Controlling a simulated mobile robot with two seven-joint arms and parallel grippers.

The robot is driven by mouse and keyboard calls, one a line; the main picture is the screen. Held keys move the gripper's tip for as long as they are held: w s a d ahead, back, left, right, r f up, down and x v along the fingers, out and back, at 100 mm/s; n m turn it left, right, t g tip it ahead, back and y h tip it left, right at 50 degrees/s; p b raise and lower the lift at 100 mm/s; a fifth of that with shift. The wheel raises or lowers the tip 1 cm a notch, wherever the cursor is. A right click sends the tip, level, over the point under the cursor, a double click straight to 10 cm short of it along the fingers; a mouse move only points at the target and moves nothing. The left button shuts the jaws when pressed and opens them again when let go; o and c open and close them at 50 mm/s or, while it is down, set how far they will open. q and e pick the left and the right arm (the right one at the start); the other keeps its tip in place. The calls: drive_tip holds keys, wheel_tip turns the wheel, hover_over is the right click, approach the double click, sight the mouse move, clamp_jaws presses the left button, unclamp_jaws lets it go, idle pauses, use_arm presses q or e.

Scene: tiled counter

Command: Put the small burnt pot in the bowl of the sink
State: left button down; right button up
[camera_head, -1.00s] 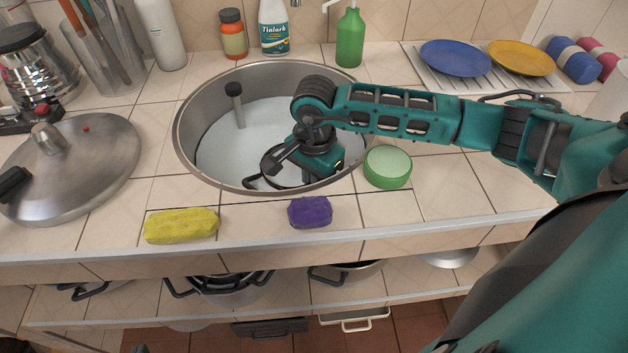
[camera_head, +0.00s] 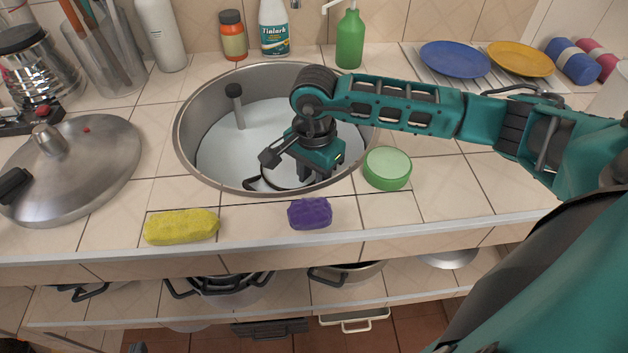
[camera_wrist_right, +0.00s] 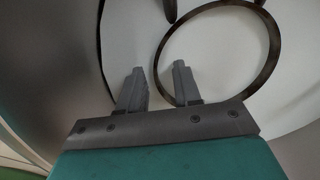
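The small burnt pot (camera_head: 284,179) is inside the sink bowl (camera_head: 214,158), near its front wall, partly hidden by my right wrist. Its dark rim (camera_wrist_right: 274,48) and pale inside show in the right wrist view. My right gripper (camera_wrist_right: 157,80) is open, with its two fingers apart and nothing between them that I can see pinched. In that view the rim's near-left part passes between the fingertips; I cannot tell whether they touch it. Only a small dark tip, apparently of my left gripper (camera_head: 140,348), shows at the bottom edge of the head view.
A yellow sponge (camera_head: 181,227), a purple sponge (camera_head: 310,213) and a green round tub (camera_head: 387,168) lie along the sink's front and right. A large lid (camera_head: 75,165) is at left. Bottles stand behind the sink, including a green one (camera_head: 349,38).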

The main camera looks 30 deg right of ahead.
wheel_tip(320, 180, up, 10)
idle(0.3)
drive_tip(key=shift+r, duration=0.1)
idle(0.3)
